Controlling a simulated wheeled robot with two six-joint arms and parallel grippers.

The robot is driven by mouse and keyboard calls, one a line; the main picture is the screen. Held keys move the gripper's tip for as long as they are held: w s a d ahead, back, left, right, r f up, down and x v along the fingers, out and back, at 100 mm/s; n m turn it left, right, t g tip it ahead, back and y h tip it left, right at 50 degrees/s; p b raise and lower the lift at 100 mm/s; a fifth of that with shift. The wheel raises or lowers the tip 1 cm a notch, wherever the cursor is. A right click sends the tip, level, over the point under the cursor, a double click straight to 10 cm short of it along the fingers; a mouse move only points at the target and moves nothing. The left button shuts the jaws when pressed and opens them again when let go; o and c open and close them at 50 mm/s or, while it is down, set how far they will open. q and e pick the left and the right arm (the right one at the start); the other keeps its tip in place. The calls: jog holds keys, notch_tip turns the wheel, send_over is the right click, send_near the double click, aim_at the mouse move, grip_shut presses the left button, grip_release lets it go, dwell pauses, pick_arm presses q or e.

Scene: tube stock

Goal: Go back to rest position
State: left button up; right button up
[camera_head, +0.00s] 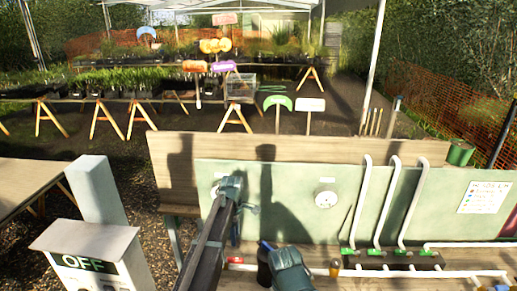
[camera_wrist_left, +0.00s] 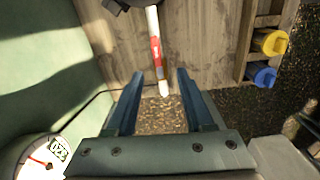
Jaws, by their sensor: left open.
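My left gripper (camera_head: 246,206) is in front of the green panel (camera_head: 290,180), near its left end, beside the left gauge. In the left wrist view my left gripper (camera_wrist_left: 153,100) is open, with nothing held between its fingers. A white tube with a red band (camera_wrist_left: 156,50) lies beyond the fingertips, apart from them as far as I can tell. Another teal part of my body (camera_head: 291,268), probably at my right gripper, shows at the bottom centre; its fingers cannot be made out.
The gauge (camera_wrist_left: 42,158) on the panel is close by at left. Yellow (camera_wrist_left: 271,42) and blue (camera_wrist_left: 262,75) ends sit in a wooden rack. White pipes (camera_head: 362,200) rise at right. An OFF box (camera_head: 85,240) stands at left. Gravel shows past the bench end.

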pick_arm(q)
jog(key=s+d+f+m+b, duration=0.2)
jog(key=s+f+m+b, duration=0.1)
jog(key=s+m, duration=0.4)
jog(key=s+d+f+m+b, duration=0.2)
jog(key=s+f+m+b, duration=0.2)
jog(key=s+m, duration=0.3)
jog(key=s+d+f+m+y+b, duration=0.1)
jog(key=s+f+m+b, duration=0.3)
jog(key=s, duration=1.1)
jog(key=d+m, duration=0.1)
jog(key=m, duration=0.1)
jog(key=shift+d+f+m, duration=0.2)
jog(key=shift+f+m, duration=0.1)
jog(key=shift+m, duration=0.1)
